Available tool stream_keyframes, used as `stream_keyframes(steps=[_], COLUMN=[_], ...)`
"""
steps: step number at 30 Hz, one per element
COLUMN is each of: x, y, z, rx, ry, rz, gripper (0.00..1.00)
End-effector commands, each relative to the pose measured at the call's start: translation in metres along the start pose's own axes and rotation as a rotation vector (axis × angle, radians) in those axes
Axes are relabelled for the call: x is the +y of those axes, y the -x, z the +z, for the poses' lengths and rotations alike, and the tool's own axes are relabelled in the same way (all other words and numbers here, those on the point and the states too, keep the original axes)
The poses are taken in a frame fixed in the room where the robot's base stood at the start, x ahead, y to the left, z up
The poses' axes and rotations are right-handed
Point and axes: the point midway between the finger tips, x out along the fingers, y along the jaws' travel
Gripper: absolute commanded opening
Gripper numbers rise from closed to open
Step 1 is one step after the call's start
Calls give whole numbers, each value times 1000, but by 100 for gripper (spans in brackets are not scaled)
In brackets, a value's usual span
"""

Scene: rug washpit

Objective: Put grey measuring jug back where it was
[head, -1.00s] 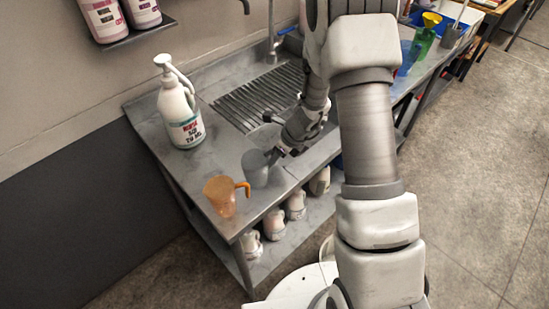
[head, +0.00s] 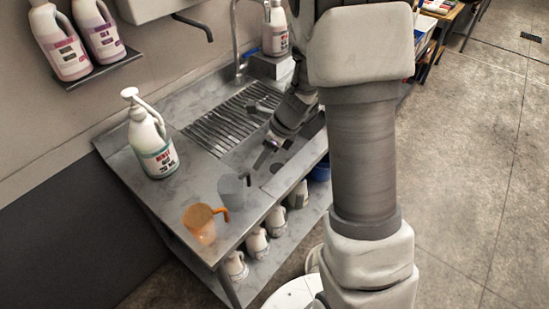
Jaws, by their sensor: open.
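The grey measuring jug (head: 233,190) stands upright on the metal counter, just behind and to the right of the orange jug (head: 201,225). My gripper (head: 267,158) is open and empty above the counter, up and to the right of the grey jug. A gap shows between the gripper and the jug in the picture. Part of the gripper is dark and small, so its far finger is hard to make out.
A white pump bottle (head: 152,145) stands on the counter at left. A slatted drain grate (head: 228,118) lies behind the grey jug. Several white jugs (head: 257,242) stand on the lower shelf. The counter (head: 195,178) is bare between bottle and jugs.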

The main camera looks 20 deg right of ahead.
Motion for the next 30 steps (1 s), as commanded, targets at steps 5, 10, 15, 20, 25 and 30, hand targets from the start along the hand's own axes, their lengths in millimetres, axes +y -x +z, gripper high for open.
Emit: stream_keyframes(steps=[5,10,15,20,25,30], x=[25,58,91,120,145,162], y=[50,102,146,182,215,238], z=[22,31,29,18,-2,-23], rx=[-27,-19,27,112,254,412], ry=[328,727,1117,1477,1832,2107], rz=[-17,-45,-82,-116,-139,-134], gripper=[45,45,45,45,45,45])
